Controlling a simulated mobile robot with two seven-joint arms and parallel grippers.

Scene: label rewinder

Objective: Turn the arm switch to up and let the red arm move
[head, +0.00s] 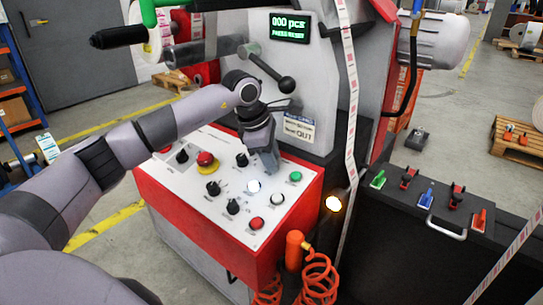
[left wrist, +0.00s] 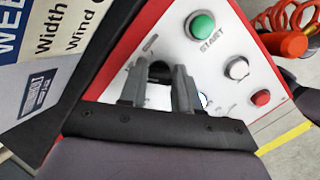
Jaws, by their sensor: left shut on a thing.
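The white control panel (head: 210,205) with red sides carries several black knobs. My left gripper (head: 270,166) points down at the back right part of this panel. In the left wrist view its two fingers (left wrist: 159,92) are shut on a black knob (left wrist: 160,71), which I take as the arm switch. Its pointer and label are hidden or too small to read. In the head view the gripper covers this knob. Red machine parts show at the upper left (head: 192,60) and top right (head: 384,10); I cannot tell which is the red arm. My right gripper is not in view.
Near the gripper are a green START button (left wrist: 202,26), a white button (left wrist: 238,68) and a red button (left wrist: 261,97). A red emergency button (head: 205,159) and other knobs (head: 213,188) stand left. A black ball-ended lever (head: 287,84) is above. The display (head: 289,27) reads "000 pcs".

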